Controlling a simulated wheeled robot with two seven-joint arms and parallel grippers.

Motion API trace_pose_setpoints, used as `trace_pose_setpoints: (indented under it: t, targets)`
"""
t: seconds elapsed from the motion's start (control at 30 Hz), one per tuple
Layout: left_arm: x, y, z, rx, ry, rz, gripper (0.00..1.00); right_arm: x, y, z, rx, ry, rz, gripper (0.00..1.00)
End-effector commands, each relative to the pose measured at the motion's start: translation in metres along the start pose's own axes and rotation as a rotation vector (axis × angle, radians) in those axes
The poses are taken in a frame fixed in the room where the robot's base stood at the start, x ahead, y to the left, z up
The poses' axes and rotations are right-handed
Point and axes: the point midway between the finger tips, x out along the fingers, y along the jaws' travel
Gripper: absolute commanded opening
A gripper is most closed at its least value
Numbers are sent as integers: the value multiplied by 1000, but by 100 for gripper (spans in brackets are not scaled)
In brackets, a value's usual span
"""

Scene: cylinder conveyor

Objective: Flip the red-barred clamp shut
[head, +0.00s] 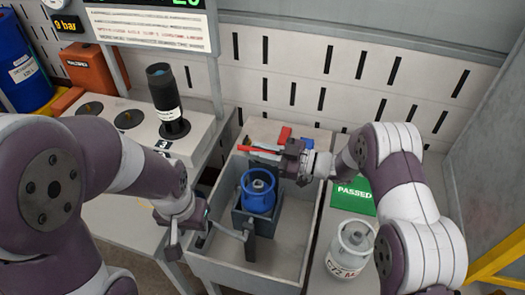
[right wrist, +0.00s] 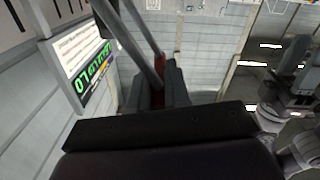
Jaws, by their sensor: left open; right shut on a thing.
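The clamp's red bar (head: 258,149) shows at the back of the grey tub (head: 215,268), beyond the blue cylinder (head: 257,198). My right gripper (head: 290,158) is shut on it, at the bar's right end. In the right wrist view a red part (right wrist: 160,68) shows between the jaws, with grey rods rising beside it. The rest of the clamp is partly hidden by my gripper. The blue cylinder stands upright in a dark holder (head: 262,226) in the tub. My left gripper (head: 190,232) is open and empty at the tub's left edge, near a grey lever (head: 230,233).
A grey cylinder (head: 350,250) and a green PASSED mat (head: 352,197) are on the right-hand surface. A black cylinder (head: 166,105) stands on the left bench (head: 200,112). A slotted wall (head: 300,75) closes the back. The tub's front floor is clear.

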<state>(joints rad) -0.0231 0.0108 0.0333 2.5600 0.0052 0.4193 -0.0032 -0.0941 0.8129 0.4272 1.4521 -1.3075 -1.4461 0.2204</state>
Motion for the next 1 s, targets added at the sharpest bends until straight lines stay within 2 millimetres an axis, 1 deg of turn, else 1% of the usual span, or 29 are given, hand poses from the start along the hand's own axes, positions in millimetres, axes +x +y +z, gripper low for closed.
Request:
trace_pose_setpoints:
  t: [0.03, 0.07, 0.1, 0.13, 0.37, 0.47, 0.57, 0.8, 0.9, 1.0]
  targets:
    - [0, 0, 0, 0, 0, 0, 43, 0, 0, 0, 1, 0, -1, 0]
    - [0, 0, 0, 0, 0, 0, 43, 0, 0, 0, 1, 0, -1, 23]
    - [0, 0, 0, 0, 0, 0, 43, 0, 0, 0, 1, 0, -1, 36]
    - [0, 0, 0, 0, 0, 0, 43, 0, 0, 0, 1, 0, -1, 42]
    - [0, 0, 0, 0, 0, 0, 43, 0, 0, 0, 1, 0, -1, 42]
    - [2, 0, 0, 0, 0, 0, 43, -5, 0, 1, 0, 0, 0, 42]
    - [9, 0, 1, 0, 0, 0, 43, -22, 0, 4, 0, -2, 4, 42]
    - [27, 0, 3, 0, 0, 0, 43, -88, 0, 4, 0, -2, 4, 42]
    - [31, 0, 4, 0, 0, 0, 43, -108, 0, 3, -1, -1, 2, 42]
    - [33, 0, 4, 0, 0, 0, 43, -121, 0, 2, -1, -1, 1, 42]
